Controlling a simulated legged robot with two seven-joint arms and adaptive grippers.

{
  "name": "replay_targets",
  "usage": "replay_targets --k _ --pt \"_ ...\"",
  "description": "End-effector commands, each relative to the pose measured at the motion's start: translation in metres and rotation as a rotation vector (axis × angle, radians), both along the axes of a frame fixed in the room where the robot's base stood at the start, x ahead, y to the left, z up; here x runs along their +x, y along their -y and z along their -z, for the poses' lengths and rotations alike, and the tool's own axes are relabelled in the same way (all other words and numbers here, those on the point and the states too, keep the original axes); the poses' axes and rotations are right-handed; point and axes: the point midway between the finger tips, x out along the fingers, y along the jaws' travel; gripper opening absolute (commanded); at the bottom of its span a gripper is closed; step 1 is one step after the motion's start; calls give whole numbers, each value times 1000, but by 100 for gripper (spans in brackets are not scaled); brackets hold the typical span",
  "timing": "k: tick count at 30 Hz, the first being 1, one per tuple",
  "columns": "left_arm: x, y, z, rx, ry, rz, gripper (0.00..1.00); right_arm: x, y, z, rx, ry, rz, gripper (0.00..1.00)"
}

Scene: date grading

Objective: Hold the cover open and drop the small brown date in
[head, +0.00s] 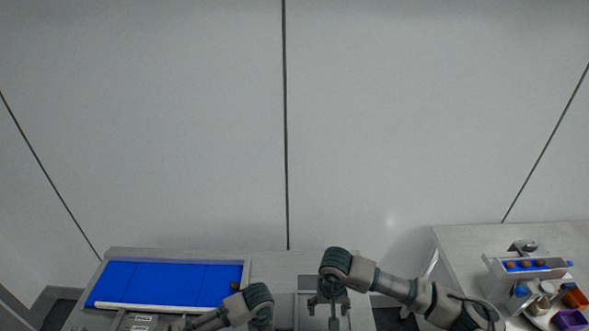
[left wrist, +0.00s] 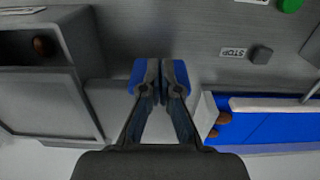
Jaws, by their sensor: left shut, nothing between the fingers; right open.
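A small brown date (head: 235,286) lies at the right end of the blue belt (head: 160,284) in the head view. In the left wrist view, brown pieces (left wrist: 222,118) show at the belt's edge, and another brown date (left wrist: 45,46) sits in a dark opening of a grey box (left wrist: 45,105). I cannot tell which part of the box is the cover. My left gripper (left wrist: 160,80) is shut and empty, its blue-backed fingertips together over the grey surface between box and belt. My right gripper (head: 333,312) is open and points down, right of the belt, with nothing seen in it.
A STOP button (left wrist: 260,54) and a green button (left wrist: 290,5) sit on the grey panel. On the right table (head: 460,243), a rack (head: 525,266) holds brown dates, near an orange container (head: 575,298) and a purple container (head: 570,320). A wall stands behind.

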Motion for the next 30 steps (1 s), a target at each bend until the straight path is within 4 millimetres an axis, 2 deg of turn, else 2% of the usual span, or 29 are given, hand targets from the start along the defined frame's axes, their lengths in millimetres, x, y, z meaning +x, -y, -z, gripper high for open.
replay_targets --k 30 --pt "-76 0 0 0 0 0 0 0 0 0 0 0 0 79"
